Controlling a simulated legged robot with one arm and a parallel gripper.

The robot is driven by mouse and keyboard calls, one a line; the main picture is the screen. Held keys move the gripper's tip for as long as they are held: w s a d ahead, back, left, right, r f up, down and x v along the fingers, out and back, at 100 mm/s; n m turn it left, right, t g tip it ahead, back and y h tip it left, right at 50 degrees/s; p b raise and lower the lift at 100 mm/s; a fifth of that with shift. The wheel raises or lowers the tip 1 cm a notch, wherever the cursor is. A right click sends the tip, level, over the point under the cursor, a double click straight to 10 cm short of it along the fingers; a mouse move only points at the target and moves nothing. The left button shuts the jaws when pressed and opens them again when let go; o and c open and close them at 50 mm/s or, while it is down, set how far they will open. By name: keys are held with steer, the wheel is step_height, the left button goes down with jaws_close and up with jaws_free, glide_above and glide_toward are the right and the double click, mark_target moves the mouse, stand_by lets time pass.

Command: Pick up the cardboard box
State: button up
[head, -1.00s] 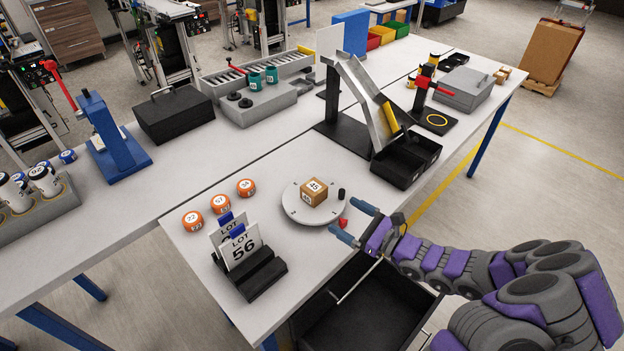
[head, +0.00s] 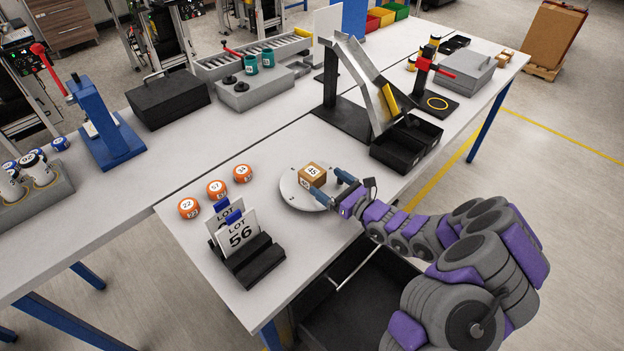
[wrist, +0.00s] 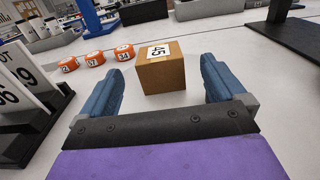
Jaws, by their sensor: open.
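The small cardboard box (head: 313,174) is brown with a white label reading 45 on top. It sits on a round white plate (head: 295,196) on the table. In the wrist view the box (wrist: 161,73) stands upright just ahead of and between my two blue fingers. My gripper (head: 333,185) is open and empty, low over the near right side of the plate. The wrist view shows its fingers (wrist: 160,88) spread on either side, with a gap to the box.
Several orange numbered pucks (head: 217,190) and a black holder with LOT cards (head: 247,257) stand left of the plate. A black bin (head: 406,146) below a metal chute (head: 378,97) stands to the right. An open black drawer (head: 358,309) lies below the table's front edge.

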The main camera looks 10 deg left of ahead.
mark_target(312, 171)
steer(key=b+x, duration=0.1)
steer(key=x, duration=0.6)
steer(key=shift+a, duration=0.3)
steer(key=shift+d, duration=0.15)
steer(key=shift+c, duration=1.3)
steer(key=c, duration=0.8)
steer(key=shift+c, duration=0.2)
